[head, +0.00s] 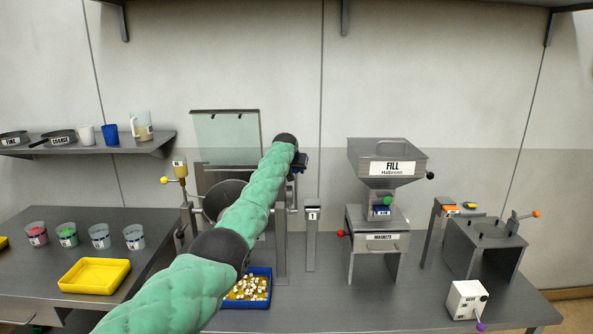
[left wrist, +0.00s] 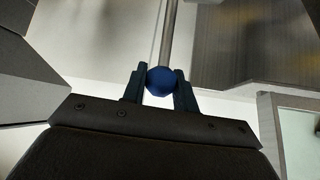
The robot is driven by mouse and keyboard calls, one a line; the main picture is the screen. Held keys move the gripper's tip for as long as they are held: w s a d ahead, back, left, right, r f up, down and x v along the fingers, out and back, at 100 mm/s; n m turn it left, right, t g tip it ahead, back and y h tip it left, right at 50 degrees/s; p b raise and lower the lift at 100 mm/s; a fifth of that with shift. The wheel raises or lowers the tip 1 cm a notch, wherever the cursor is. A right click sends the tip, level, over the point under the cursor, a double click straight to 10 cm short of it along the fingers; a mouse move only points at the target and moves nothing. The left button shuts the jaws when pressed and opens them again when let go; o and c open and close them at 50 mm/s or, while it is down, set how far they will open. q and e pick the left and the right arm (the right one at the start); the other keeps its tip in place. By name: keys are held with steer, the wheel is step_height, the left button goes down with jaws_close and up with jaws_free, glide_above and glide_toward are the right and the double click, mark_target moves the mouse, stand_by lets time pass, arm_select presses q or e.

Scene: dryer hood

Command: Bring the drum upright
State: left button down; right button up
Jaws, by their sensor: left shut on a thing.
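The drum (head: 226,197) is the dark round vessel under the raised clear hood (head: 227,137). My green left arm hides much of it, so I cannot tell how far it is tilted. My left gripper (head: 299,163) is at the right side of the drum's stand. In the left wrist view, the left gripper (left wrist: 160,82) is shut on a blue ball knob (left wrist: 161,81) at the end of a metal rod (left wrist: 170,35). My right gripper is not in view.
A blue tray (head: 262,289) of pale pieces sits below the drum. A post marked 1 (head: 312,235) and the FILL hopper (head: 387,160) stand to the right. Several cups and a yellow tray (head: 94,275) are at left.

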arm_select(q)
steer(key=shift+a+f, duration=0.15)
steer(key=shift+f, duration=0.15)
steer(key=c, duration=1.3)
jaws_free()
steer(key=shift+o, duration=0.9)
steer(key=shift+a, duration=0.1)
steer(key=shift+w, duration=0.1)
steer(key=shift+r, duration=0.2)
steer(key=shift+s+r+b, duration=0.25)
steer(key=shift+s+b, duration=0.1)
steer(key=b+v, duration=0.3)
steer(key=v, duration=0.3)
steer(key=shift+s+a+r, duration=0.15)
steer(key=shift+s+a, duration=0.05)
steer(key=shift+s, duration=0.05)
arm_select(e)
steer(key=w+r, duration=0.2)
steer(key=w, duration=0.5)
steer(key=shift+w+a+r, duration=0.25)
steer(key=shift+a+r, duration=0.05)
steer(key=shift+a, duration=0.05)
